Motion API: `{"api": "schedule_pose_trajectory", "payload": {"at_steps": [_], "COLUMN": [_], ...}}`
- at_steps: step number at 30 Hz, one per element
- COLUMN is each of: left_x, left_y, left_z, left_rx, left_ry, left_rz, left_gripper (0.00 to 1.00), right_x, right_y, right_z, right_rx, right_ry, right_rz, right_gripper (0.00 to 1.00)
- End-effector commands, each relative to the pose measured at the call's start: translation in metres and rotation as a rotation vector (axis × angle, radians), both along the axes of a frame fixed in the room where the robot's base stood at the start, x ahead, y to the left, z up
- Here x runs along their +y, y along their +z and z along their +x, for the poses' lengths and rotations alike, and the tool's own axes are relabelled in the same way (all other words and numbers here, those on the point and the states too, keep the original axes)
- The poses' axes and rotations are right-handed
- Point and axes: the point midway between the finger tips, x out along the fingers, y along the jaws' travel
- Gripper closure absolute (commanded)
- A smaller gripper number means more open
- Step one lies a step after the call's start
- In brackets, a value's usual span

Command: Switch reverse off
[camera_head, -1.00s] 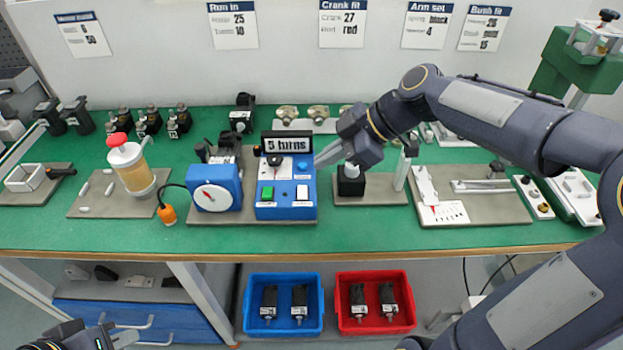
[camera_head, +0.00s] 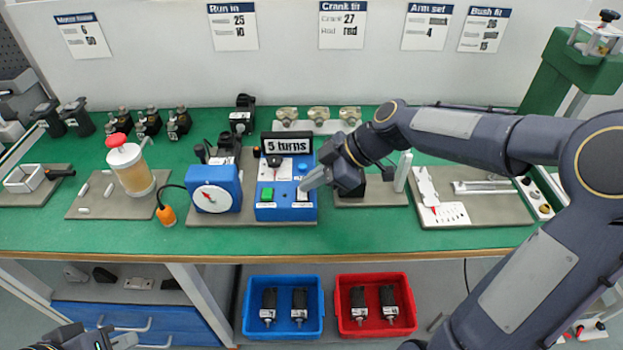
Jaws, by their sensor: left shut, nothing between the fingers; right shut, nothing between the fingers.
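The blue control box (camera_head: 286,211) stands on a grey plate on the green bench. Its display (camera_head: 287,145) reads "5 turns". Its face has a dark knob (camera_head: 274,161), a green button (camera_head: 267,194) and a white rocker switch (camera_head: 302,193) at the lower right. My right gripper (camera_head: 304,185) is shut and empty, its fingertips at the white switch and partly covering it. I cannot tell whether they touch it, nor read the small labels. My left gripper (camera_head: 118,340) is shut and empty at the lower left, below the bench edge.
A blue dial unit (camera_head: 214,188) stands left of the box, with an orange-tipped cable (camera_head: 166,214) beside it. A black block (camera_head: 350,182) is close under my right gripper. A blue bin (camera_head: 250,323) and a red bin (camera_head: 345,328) sit below the bench.

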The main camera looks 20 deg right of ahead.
Motion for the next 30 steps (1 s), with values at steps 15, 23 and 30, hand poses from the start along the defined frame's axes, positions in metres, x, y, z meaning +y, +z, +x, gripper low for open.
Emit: {"api": "schedule_pose_trajectory", "payload": {"at_steps": [15, 23, 30], "left_x": [0.0, 0.0, 0.0], "left_y": [-0.007, -0.01, -0.008], "left_z": [0.0, 0.0, 0.0], "left_rx": [0.0, 0.0, 0.0], "left_ry": [0.0, 0.0, 0.0], "left_rz": [0.0, 0.0, 0.0], "left_gripper": [1.0, 1.0, 1.0], "right_x": [0.002, 0.005, 0.005], "right_y": [-0.003, -0.001, 0.002], "right_z": [-0.01, -0.017, -0.016], "right_rx": [0.013, 0.014, 0.011], "right_ry": [0.003, 0.003, 0.003], "right_rz": [0.0, 0.002, 0.002], "right_gripper": [1.0, 1.0, 1.0]}}
